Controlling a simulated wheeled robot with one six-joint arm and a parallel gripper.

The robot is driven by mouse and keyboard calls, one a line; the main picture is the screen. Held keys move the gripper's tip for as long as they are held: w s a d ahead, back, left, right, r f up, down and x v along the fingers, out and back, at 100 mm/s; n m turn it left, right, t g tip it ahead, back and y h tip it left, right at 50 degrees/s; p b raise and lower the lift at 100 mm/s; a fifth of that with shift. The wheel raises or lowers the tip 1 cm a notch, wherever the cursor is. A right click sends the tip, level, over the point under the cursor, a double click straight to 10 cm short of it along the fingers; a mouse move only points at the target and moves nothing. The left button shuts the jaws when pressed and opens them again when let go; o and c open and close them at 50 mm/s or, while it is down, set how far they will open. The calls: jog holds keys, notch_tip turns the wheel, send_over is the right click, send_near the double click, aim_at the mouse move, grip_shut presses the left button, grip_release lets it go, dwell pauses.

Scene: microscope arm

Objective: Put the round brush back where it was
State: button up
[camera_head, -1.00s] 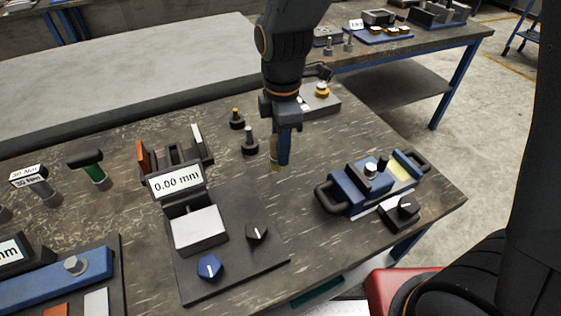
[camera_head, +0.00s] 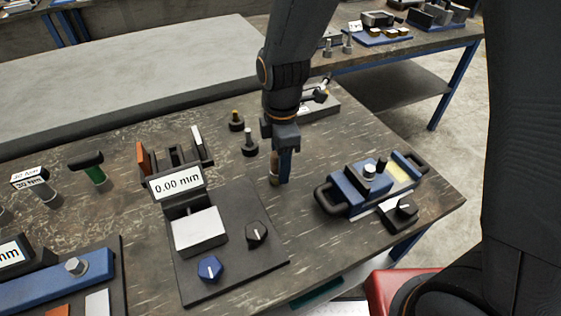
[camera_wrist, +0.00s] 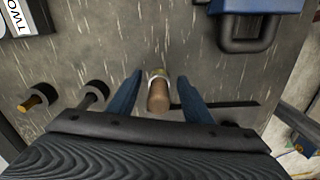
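The round brush (camera_head: 274,174) has a brown handle and a pale band. It is upright at the bare tabletop, left of the blue fixture; I cannot tell whether its lower end touches the table. In the wrist view the brush (camera_wrist: 158,97) is between the two blue fingers of my gripper (camera_wrist: 158,88), with a gap on each side. My gripper (camera_head: 282,172) points down around the brush, its fingertips low over the table. One finger partly hides the brush in the head view.
Two small black round stands (camera_head: 249,146) (camera_head: 236,123) with pegs are behind left. A gauge plate with a 0.00 mm display (camera_head: 176,182) lies at left. A blue fixture with black handles (camera_head: 372,184) is at right. A grey block (camera_head: 320,106) lies behind.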

jog(key=shift+r, duration=0.1)
notch_tip(320, 180, up, 11)
jog(key=shift+r+b, duration=0.1)
jog(key=shift+b, duration=0.55)
jog(key=shift+d+r, duration=0.1)
jog(key=shift+r, duration=0.3)
